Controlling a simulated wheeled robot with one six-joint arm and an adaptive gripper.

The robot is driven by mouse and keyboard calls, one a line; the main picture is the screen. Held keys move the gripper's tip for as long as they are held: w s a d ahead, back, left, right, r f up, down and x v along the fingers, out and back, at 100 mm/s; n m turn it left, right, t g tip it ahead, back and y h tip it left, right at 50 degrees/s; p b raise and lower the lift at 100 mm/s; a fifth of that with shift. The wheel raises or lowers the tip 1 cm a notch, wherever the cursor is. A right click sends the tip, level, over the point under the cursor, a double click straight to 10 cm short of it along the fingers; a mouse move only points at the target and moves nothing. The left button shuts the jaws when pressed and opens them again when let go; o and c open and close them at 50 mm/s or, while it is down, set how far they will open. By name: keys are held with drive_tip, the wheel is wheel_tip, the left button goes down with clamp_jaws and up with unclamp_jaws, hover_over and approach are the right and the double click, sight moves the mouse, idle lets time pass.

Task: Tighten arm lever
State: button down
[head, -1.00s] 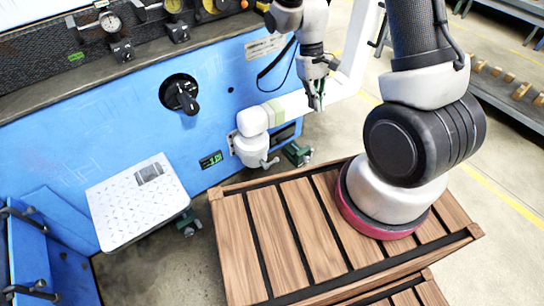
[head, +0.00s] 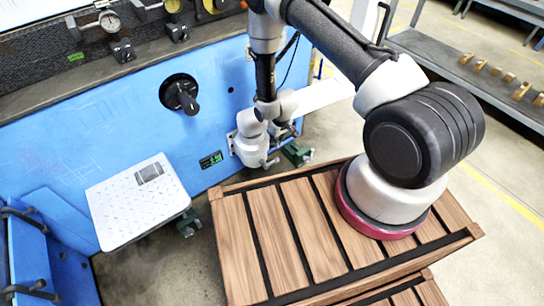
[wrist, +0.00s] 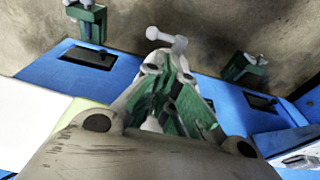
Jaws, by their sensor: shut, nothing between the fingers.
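The white swing arm (head: 318,95) is fixed to the blue machine's front by a rounded white joint (head: 248,148). A small lever (head: 270,161) with a crossbar sticks out low on this joint. In the wrist view, a pale T-shaped lever (wrist: 166,40) shows just past my fingertips. I cannot tell whether they touch it. My gripper (wrist: 163,66) is shut and empty, its green-lined fingers drawn together. In the head view, my gripper (head: 289,132) is beside the joint, partly hidden by my wrist and the swing arm.
A wooden slatted platform (head: 290,215) lies in front of the machine (head: 130,120). A white plate (head: 138,205) is at left, and a black knob (head: 181,97) is above. Green machine feet (head: 298,155) stand on the floor. A bench with brass parts (head: 480,75) is at right.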

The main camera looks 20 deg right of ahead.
idle(0.3)
wheel_tip(320, 180, down, 14)
drive_tip(key=w+a, duration=0.1)
drive_tip(key=w, duration=0.1)
drive_tip(key=shift+w+r, duration=0.15)
drive_tip(key=shift+w, duration=0.2)
